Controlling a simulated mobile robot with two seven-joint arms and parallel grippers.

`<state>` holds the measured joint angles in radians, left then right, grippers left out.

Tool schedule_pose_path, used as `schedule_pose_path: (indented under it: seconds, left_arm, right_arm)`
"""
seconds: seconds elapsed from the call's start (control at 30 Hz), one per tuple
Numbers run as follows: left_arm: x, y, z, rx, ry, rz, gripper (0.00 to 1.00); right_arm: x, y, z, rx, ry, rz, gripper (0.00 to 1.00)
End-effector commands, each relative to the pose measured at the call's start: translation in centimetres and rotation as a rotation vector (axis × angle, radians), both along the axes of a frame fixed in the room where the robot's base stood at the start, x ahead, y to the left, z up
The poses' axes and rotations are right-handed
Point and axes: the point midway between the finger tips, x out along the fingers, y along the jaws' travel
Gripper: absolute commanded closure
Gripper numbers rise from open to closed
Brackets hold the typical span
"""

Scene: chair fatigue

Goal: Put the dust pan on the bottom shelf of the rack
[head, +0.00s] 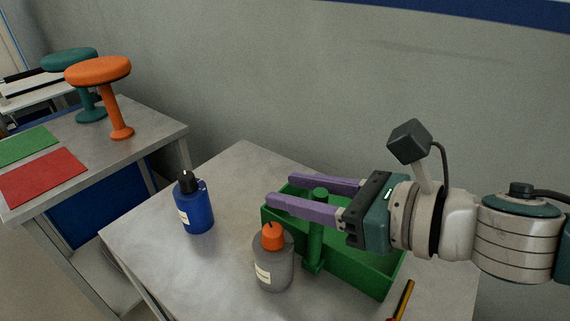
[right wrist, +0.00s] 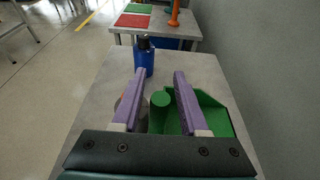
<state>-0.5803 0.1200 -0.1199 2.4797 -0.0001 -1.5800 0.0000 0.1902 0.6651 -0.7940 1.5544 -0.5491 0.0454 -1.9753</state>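The green dust pan (head: 368,278), an open box-like tray with an upright round handle (head: 316,240), stands on the grey table. In the right wrist view, the handle top (right wrist: 160,99) shows between the fingers and the tray (right wrist: 215,112) lies to the right. My right gripper (head: 315,192) is open, its two purple fingers on either side of the handle's top; I cannot tell whether they touch it. The right gripper's fingers (right wrist: 160,75) also show apart in the wrist view. My left gripper is out of view. I see no rack that I can identify.
A grey bottle with an orange cap (head: 273,270) stands close in front of the dust pan. A blue bottle (head: 195,208) stands further left. A yellow-and-black stick-like item (head: 403,297) lies at right. A second table (head: 135,147) holds two stools and coloured mats.

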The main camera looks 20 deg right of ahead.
Motion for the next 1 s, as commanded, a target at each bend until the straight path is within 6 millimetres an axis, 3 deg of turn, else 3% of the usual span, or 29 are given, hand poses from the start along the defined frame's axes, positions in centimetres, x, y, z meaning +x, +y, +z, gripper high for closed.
schedule_pose_path:
  seconds: [0.03,0.37,1.0]
  left_arm:
    - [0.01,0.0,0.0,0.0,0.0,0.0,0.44]
    - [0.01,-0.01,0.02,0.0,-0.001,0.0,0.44]
    - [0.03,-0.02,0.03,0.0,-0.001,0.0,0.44]
  right_arm:
    - [0.0,-0.02,-0.01,0.0,0.0,0.0,0.64]
    - [-0.02,-0.02,0.0,0.0,0.0,0.0,1.0]
    - [-0.02,-0.02,0.0,0.0,0.0,0.0,1.0]
